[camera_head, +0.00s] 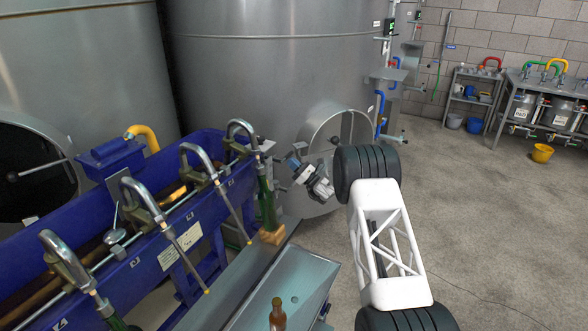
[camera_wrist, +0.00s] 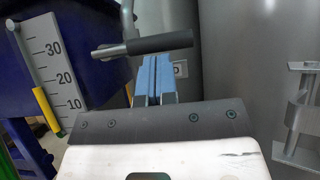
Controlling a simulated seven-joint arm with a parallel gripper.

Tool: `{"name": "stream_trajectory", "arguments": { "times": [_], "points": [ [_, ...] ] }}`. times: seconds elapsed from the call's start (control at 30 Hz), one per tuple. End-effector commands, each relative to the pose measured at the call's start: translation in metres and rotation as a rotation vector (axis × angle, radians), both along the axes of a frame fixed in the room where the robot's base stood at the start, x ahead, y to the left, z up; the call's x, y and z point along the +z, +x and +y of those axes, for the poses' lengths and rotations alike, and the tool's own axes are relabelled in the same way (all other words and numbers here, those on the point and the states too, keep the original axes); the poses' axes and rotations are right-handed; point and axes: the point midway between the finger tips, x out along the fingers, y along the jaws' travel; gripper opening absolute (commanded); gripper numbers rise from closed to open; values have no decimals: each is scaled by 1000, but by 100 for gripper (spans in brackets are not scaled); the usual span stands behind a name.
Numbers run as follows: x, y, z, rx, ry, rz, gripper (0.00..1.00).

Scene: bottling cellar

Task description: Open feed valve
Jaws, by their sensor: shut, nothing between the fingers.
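In the wrist view, a lever with a dark grip (camera_wrist: 160,44) and a bare metal rod end lies nearly level across the picture, beside the blue filler body (camera_wrist: 95,72). I take it for the feed valve handle. My gripper (camera_wrist: 155,62) has blue fingers, closed together and empty. Their tips are just below the grip in the picture; I cannot tell whether they touch it. In the head view, my gripper (camera_head: 293,161) is at the right end of the blue filler trough (camera_head: 165,235), in front of the tank. The lever is too small to make out clearly there.
A gauge plate (camera_wrist: 45,75) marked 10 to 30 stands left of my fingers. Large steel tanks (camera_head: 270,85) rise behind. Filler spouts (camera_head: 205,165), a green bottle (camera_head: 266,205) and a brown bottle (camera_head: 278,318) are left of my arm.

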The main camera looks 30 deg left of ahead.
Motion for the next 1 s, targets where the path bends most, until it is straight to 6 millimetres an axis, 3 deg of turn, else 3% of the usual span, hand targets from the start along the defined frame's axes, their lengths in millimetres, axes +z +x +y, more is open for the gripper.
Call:
{"name": "stream_trajectory", "arguments": {
  "times": [1.0],
  "points": [
    [6,3,0,-1,0,-76,0]
  ]
}}
